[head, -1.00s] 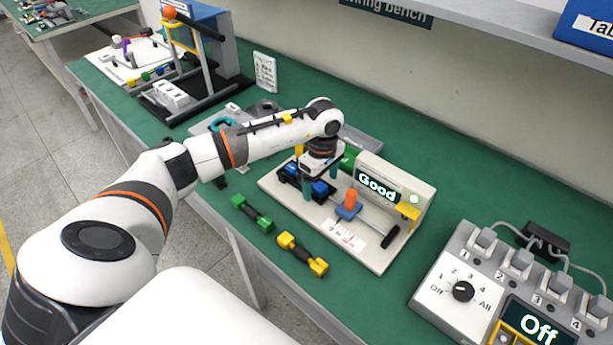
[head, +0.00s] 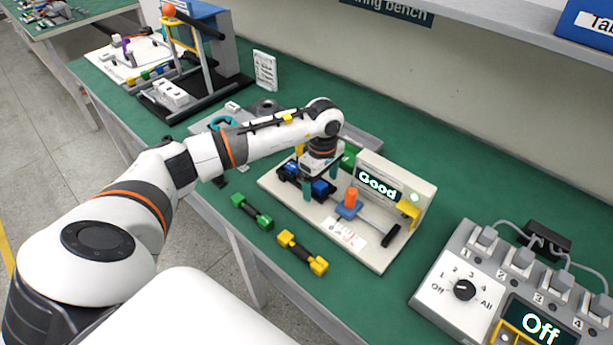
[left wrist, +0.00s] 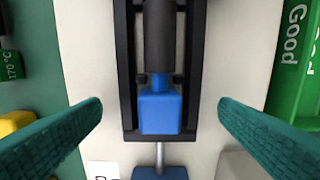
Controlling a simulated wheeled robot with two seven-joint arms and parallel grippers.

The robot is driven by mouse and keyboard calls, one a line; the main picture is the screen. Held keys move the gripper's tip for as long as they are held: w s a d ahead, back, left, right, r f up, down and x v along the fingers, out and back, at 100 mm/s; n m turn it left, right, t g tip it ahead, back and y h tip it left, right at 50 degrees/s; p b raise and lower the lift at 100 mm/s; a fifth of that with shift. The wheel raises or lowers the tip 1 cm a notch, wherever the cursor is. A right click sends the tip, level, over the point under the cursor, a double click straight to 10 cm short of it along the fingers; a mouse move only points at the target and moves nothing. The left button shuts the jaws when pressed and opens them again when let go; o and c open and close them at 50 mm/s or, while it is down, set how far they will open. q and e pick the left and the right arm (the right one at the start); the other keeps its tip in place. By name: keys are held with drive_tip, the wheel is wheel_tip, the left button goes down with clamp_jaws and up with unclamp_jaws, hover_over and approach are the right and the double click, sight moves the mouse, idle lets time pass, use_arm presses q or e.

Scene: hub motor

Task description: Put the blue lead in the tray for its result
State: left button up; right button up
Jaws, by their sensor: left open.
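The blue lead, with blue end blocks (head: 320,188) and a dark middle, lies in the black cradle of the pale tester, whose display (head: 378,186) reads "Good". In the left wrist view its near blue end (left wrist: 160,111) sits inside the black frame. My left gripper (head: 320,183) is over this end, with its teal fingers open and apart on either side of the lead, not touching it. A green tray marked "Good" (left wrist: 288,65) is at the right of the wrist view; part of it shows behind the gripper in the head view (head: 349,158). My right gripper is not seen.
A green lead (head: 252,211) and a yellow lead (head: 302,253) lie on the green bench in front of the tester. An orange-knobbed clamp (head: 350,201) is on the tester. A grey switch box (head: 453,300) reading "Off" stands at the right.

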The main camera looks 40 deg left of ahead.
use_arm(q)
drive_tip(key=shift+f, duration=0.3)
idle(0.4)
drive_tip(key=shift+b, duration=0.4)
idle(0.4)
drive_tip(key=c, duration=1.4)
drive_tip(key=shift+r, duration=0.15)
